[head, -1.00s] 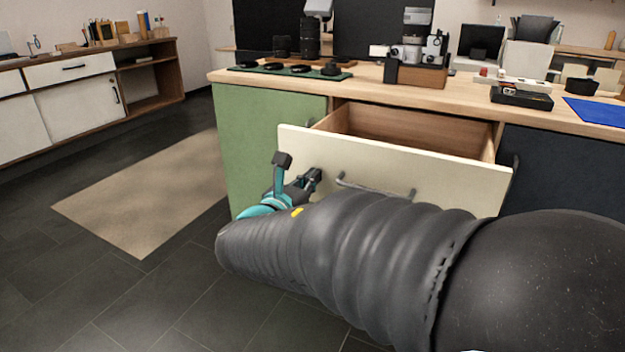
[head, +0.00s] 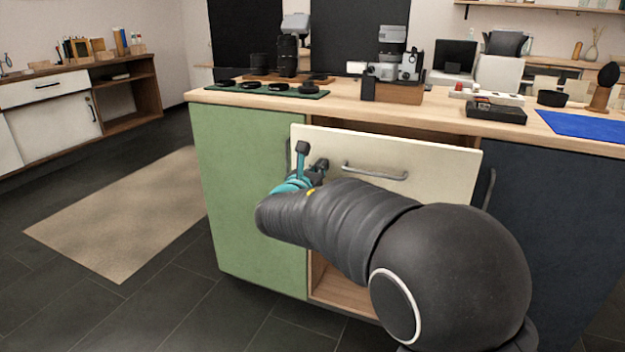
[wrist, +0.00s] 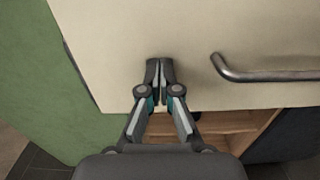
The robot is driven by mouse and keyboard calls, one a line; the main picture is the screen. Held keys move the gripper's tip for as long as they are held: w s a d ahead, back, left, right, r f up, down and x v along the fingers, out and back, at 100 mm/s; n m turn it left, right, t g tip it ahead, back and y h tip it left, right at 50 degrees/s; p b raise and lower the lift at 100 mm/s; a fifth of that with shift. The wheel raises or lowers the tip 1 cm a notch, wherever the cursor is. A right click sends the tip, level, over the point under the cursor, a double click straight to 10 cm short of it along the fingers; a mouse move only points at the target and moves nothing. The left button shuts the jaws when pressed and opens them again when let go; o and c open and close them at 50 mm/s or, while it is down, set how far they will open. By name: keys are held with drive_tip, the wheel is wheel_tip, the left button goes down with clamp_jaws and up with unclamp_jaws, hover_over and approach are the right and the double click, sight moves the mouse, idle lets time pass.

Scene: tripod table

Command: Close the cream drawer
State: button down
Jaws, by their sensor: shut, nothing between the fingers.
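The cream drawer (head: 440,165) stands slightly out from the cabinet in the head view, with a thin strip of its inside showing above the front. Its grey bar handle (head: 375,173) is on the front. My gripper (head: 321,165) is shut and empty, left of the handle at the drawer front. In the wrist view the closed fingertips (wrist: 160,68) lie over the lower left part of the cream front (wrist: 150,30), with the handle (wrist: 268,74) to their right. They look touching or very near the front; I cannot tell exactly.
A green cabinet panel (head: 245,190) is left of the drawer and a dark navy one (head: 545,210) is right. An open wooden compartment (head: 340,290) lies below. The worktop (head: 345,108) carries cameras and other gear. Dark floor is free at the left.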

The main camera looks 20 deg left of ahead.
drive_tip(key=w+p, duration=0.1)
drive_tip(key=w, duration=0.8)
drive_tip(key=shift+w, duration=0.15)
drive_tip(key=shift+w+r, duration=0.1)
drive_tip(key=shift+r, duration=0.05)
drive_tip(key=shift+d+r, duration=0.1)
drive_tip(key=shift+r, duration=0.05)
drive_tip(key=s+b, duration=0.2)
drive_tip(key=s, duration=1.2)
drive_tip(key=shift+s+f, duration=0.15)
drive_tip(key=shift+f, duration=0.15)
